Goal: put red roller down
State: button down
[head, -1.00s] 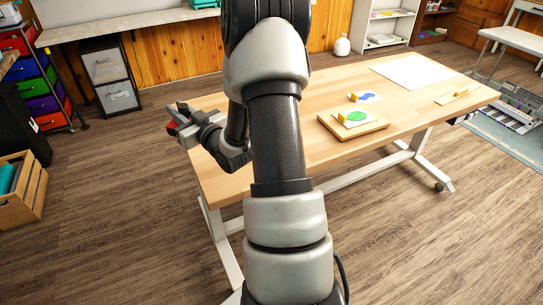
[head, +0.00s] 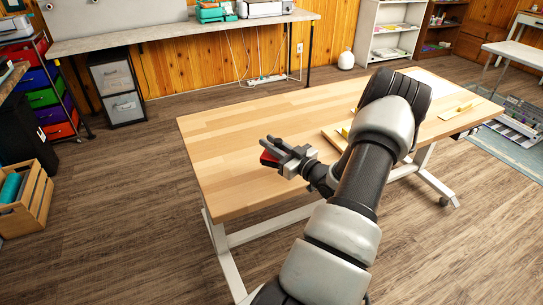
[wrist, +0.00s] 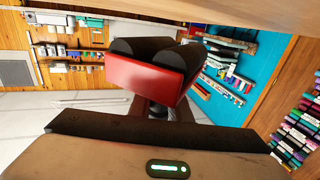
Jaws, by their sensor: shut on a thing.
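My gripper (head: 277,150) is over the left part of the wooden table (head: 235,140) in the head view. It is shut on the red roller (head: 268,159), of which only a small red part shows beside the fingers. In the wrist view the red roller (wrist: 150,80) is a red block with the dark fingertips (wrist: 145,48) against it. I cannot tell from these views how high it is above the tabletop. My arm hides part of the table's right half.
A wooden board (head: 334,137) with a yellow block (head: 346,132) on it is partly behind my arm. The table's left part is bare. A wooden crate (head: 35,205) stands on the floor at left.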

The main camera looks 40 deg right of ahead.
jog(key=shift+f+b, duration=0.3)
jog(key=shift+f, duration=1.55)
jog(key=shift+f, duration=0.2)
jog(key=c, duration=1.6)
grip_release()
jog(key=shift+c, duration=0.2)
jog(key=shift+r, duration=0.25)
jog(key=s, duration=1.2)
jog(key=shift+f+p, duration=0.15)
jog(key=shift+p, duration=0.2)
jog(key=shift+w, duration=0.1)
